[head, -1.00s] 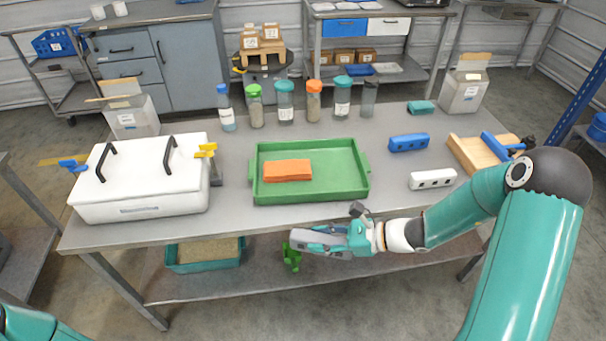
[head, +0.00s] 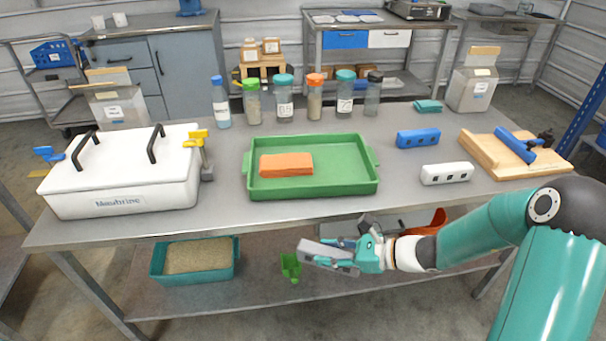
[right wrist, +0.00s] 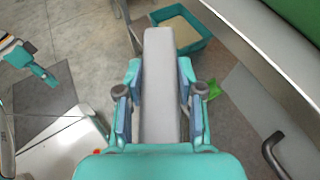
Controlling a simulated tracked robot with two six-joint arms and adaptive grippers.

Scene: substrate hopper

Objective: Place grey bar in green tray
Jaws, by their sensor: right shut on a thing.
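The grey bar (head: 316,254) is a long plain block in my right gripper (head: 344,254), in front of the table's front edge and below its top. In the right wrist view the bar (right wrist: 158,65) lies lengthwise between the two fingers of the right gripper (right wrist: 160,95), which press on its sides. The green tray (head: 345,185) lies flat on the table, above and behind the bar in the head view. An orange block (head: 286,164) lies in its left half; its right half is bare. Part of what looks like my left gripper (right wrist: 30,60) shows at the right wrist view's left edge, jaws unclear.
A white lidded box (head: 125,185) stands left of the tray. Several bottles (head: 284,105) stand behind it. A blue block (head: 418,139), a white block (head: 446,173) and a wooden board (head: 500,155) are to the right. A teal bin (head: 195,270) sits on the lower shelf.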

